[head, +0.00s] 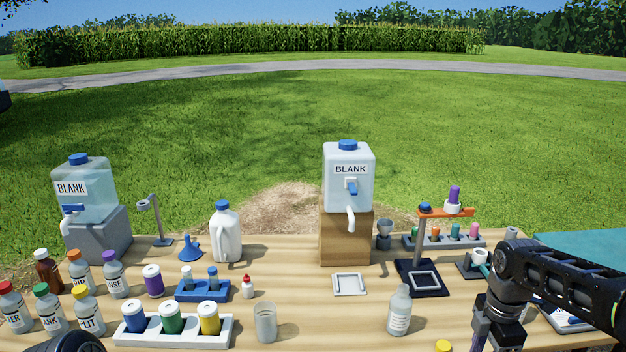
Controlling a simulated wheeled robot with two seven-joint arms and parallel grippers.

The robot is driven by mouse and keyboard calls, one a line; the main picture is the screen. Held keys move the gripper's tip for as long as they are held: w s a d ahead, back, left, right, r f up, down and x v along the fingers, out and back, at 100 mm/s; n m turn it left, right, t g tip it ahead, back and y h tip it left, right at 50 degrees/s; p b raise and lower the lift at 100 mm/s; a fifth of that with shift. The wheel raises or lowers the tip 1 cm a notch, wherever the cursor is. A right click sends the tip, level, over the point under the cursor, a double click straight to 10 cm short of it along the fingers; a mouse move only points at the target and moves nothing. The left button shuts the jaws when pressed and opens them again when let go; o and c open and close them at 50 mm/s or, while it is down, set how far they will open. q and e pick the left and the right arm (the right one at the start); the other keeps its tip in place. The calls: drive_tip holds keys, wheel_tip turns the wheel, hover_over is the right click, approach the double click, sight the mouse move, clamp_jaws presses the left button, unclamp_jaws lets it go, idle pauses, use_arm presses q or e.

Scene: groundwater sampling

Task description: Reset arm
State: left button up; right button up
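My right arm comes in from the right, and its gripper (497,332) points down over the front right of the table. Its fingertips are cut off by the bottom edge, so I cannot see whether it is open or shut. A dark rounded piece of my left arm shows at the bottom left edge, and the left gripper is out of view. A clear bottle with a white label (399,312) stands upright to the left of the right gripper, apart from it. A yellow cap (443,346) shows at the bottom edge.
The wooden table (300,325) is crowded. Two BLANK containers (348,180) (85,195) stand on blocks at the back. Several capped bottles (48,308) fill the left. A white rack (172,335) and a clear cup (265,322) stand in front. An orange-armed stand (420,250) is near the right arm.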

drive_tip(key=w+a+f+m+t+y, duration=0.2)
drive_tip(key=w+a+f+m+t, duration=0.25)
drive_tip(key=w+m, duration=0.3)
drive_tip(key=s+a+f+m+y, duration=0.25)
drive_tip(key=a+f+m, duration=0.55)
drive_tip(key=a+f, duration=0.4)
drive_tip(key=s+a+f+m+g, duration=0.1)
drive_tip(key=s+a+f, duration=0.3)
drive_tip(key=s, duration=0.4)
drive_tip(key=s+a+f+m+g, duration=0.1)
drive_tip(key=s+a+f, duration=0.3)
drive_tip(key=s, duration=0.5)
drive_tip(key=s+a+f+m+g, duration=0.1)
drive_tip(key=s+a+f+m, duration=0.1)
drive_tip(key=s+a+f, duration=0.3)
drive_tip(key=s+f, duration=0.2)
drive_tip(key=s, duration=0.1)
drive_tip(key=shift+s+f+g, duration=0.15)
drive_tip(key=shift+f+g, duration=0.2)
drive_tip(key=shift+f, duration=0.05)
